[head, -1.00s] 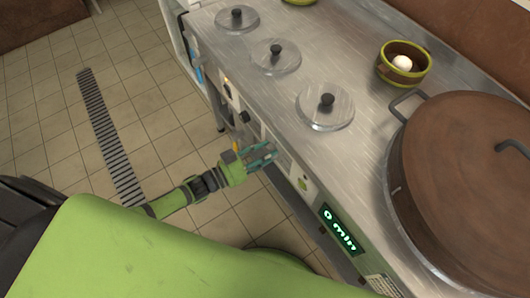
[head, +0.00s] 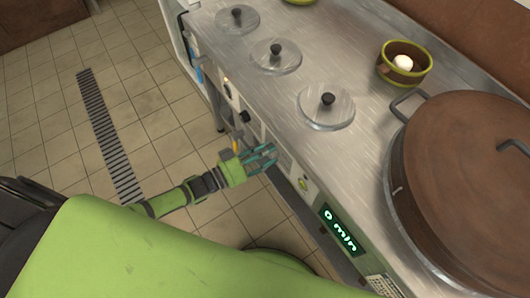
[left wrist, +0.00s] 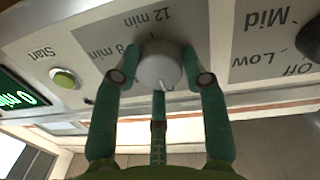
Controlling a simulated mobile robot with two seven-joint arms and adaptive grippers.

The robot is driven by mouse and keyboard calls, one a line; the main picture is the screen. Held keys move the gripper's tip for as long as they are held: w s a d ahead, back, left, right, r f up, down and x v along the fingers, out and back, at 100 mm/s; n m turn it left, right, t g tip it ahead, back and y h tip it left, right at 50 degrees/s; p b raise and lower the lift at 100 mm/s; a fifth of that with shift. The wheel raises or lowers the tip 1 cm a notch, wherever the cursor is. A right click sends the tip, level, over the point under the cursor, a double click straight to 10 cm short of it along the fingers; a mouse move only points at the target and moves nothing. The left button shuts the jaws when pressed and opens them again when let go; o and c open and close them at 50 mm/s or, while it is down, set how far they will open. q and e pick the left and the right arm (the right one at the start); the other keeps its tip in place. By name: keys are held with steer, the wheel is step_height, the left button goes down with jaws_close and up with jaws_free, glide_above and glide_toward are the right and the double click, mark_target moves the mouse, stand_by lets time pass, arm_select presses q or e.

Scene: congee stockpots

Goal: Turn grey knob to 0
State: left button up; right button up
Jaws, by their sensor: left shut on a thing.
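The grey knob (left wrist: 159,66) sits on the stove's front panel, on a grey timer plate with upside-down "8 min" and "12 min" marks in the left wrist view. A small white mark shows on the knob's lower edge. My left gripper (head: 266,158) is at the front panel in the head view. Its teal fingers are shut on the grey knob, one on each side, with a third finger below. In the head view the fingers hide the knob. The "0" mark of the plate cannot be made out. My right gripper is not in view.
A green display (head: 338,228) reads "0 min". A green Start button (left wrist: 64,79) is beside the timer plate. A black knob (left wrist: 312,40) with Off, Low and Mid marks is on the other side. A large brown lidded pot (head: 465,175) stands on the counter.

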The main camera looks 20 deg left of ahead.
arm_select(q)
steer(key=o, duration=1.1)
steer(key=shift+w, duration=0.1)
steer(key=shift+o, duration=0.2)
steer(key=v, duration=1.2)
